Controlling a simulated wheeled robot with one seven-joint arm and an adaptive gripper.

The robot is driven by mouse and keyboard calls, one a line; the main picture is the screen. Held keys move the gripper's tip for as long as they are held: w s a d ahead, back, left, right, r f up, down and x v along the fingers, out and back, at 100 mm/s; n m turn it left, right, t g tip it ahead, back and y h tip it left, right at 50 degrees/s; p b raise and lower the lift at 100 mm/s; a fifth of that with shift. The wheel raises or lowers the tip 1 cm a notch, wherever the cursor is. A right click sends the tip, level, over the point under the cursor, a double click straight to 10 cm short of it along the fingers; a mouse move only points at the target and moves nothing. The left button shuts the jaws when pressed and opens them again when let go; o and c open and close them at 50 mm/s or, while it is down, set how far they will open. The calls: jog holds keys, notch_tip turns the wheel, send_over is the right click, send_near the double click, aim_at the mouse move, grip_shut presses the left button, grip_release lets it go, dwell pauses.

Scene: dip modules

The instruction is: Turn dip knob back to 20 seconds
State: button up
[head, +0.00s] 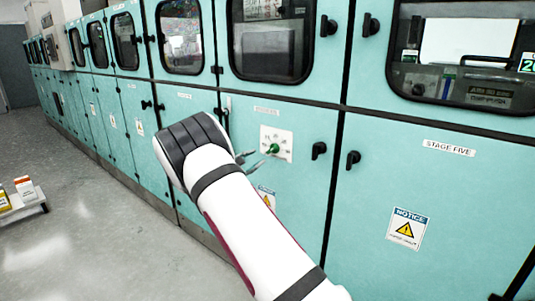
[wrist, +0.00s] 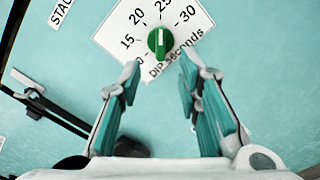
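The green dip knob (wrist: 158,42) sits on a white dial plate (wrist: 112,35) lettered "DIP" and "seconds", with 15, 20, 25 and 30 readable. Its white pointer line stands about upright in the wrist view, closest to 25 and to the right of 20. My gripper (wrist: 160,65) is open and empty. Its two fingertips are just below the knob in that view, one to each side, and do not appear to touch it. In the head view the knob (head: 273,149) shows just right of my gripper (head: 250,161).
Teal cabinet doors (head: 310,215) form a long wall with black latches (head: 319,150). A black handle (wrist: 45,108) is left of the dial in the wrist view. A low cart with boxes (head: 24,188) stands at far left; the grey floor (head: 90,230) beside the cabinets is open.

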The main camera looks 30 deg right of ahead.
aim_at(270, 151)
jog(key=b+x, duration=0.1)
jog(key=x, duration=0.8)
jog(key=shift+f, duration=0.1)
grip_shut()
